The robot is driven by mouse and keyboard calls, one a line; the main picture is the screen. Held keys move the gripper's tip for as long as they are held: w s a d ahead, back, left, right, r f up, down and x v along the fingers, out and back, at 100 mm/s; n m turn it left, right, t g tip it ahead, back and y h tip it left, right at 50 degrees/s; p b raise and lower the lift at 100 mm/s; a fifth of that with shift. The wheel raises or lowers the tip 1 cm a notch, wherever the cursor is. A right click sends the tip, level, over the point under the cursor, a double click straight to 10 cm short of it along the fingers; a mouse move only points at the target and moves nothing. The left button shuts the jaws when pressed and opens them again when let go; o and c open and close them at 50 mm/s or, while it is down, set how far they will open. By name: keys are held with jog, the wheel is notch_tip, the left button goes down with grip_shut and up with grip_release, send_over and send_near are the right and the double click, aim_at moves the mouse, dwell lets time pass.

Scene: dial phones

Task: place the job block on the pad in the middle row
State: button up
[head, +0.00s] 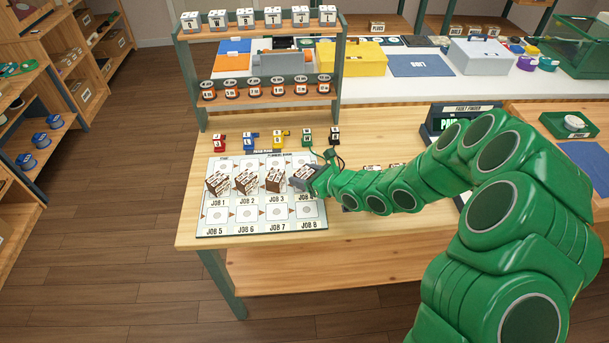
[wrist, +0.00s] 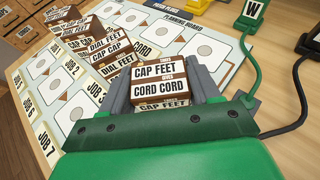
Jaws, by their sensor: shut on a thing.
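A job block (wrist: 158,83), white and brown and reading "CAP FEET" over "CORD CORD", is between the grey fingers of my gripper (wrist: 160,88) in the wrist view. In the head view my gripper (head: 308,178) is over the right end of the planning board's (head: 262,213) middle row, near the JOB 4 label, and mostly hides the held block. I cannot tell whether the block touches its pad. Similar job blocks stand in a line to its left: one by JOB 3 (head: 277,181), one by JOB 2 (head: 246,182) and one by JOB 1 (head: 218,183).
Top-row and bottom-row pads look bare, such as the pad over JOB 5 (head: 217,215). Small coloured boxes, including a yellow one (head: 279,137), stand behind the board. A green cord (wrist: 250,65) and a black cord (wrist: 298,85) run close to my gripper. A two-tier rack (head: 258,97) stands behind.

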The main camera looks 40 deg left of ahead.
jog(key=shift+f, duration=0.1)
jog(key=o, duration=1.1)
jog(key=shift+v, duration=6.05)
